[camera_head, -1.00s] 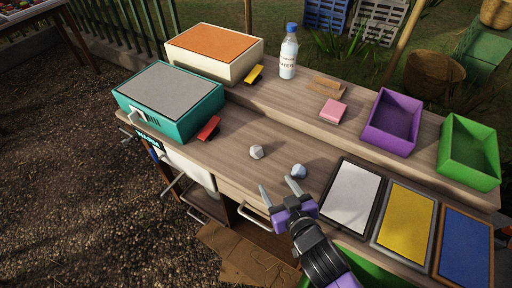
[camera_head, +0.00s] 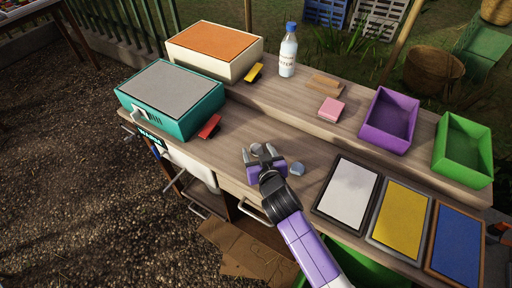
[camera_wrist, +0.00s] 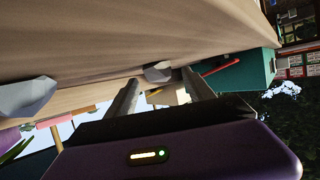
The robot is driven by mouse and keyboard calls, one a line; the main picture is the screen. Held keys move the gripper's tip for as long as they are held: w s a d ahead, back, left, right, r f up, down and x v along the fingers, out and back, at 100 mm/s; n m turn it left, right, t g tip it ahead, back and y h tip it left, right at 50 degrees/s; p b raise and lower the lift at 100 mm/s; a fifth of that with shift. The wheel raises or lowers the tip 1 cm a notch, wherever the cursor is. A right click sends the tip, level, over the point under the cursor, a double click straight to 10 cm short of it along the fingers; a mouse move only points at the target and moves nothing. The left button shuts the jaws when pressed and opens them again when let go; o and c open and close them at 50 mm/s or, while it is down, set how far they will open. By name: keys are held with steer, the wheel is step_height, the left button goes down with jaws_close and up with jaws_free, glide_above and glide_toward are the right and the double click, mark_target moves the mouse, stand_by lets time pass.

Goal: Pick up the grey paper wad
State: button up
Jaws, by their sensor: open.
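A grey paper wad (camera_head: 256,147) lies on the wooden bench top, partly hidden by my fingertips in the head view. In the wrist view this wad (camera_wrist: 158,72) shows between my two fingers, beyond or near their tips; contact cannot be told. A second, bluish-grey wad (camera_head: 297,169) lies to the right of my gripper, and at the left of the wrist view (camera_wrist: 28,96). My gripper (camera_head: 258,153) is open, low over the bench, with its fingers pointing toward the first wad.
A teal box (camera_head: 172,128) with a red-handled item (camera_head: 209,127) stands to the left. White, yellow and blue panels (camera_head: 347,194) lie to the right. Purple (camera_head: 388,145) and green (camera_head: 463,178) bins, a pink block (camera_head: 331,109) and a water bottle (camera_head: 288,55) stand on the raised back shelf.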

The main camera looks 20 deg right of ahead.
steer(key=shift+w+d+f, duration=0.1)
steer(key=shift+w+f, duration=0.15)
steer(key=shift+w, duration=0.4)
steer(key=shift+c, duration=0.2)
jaws_close()
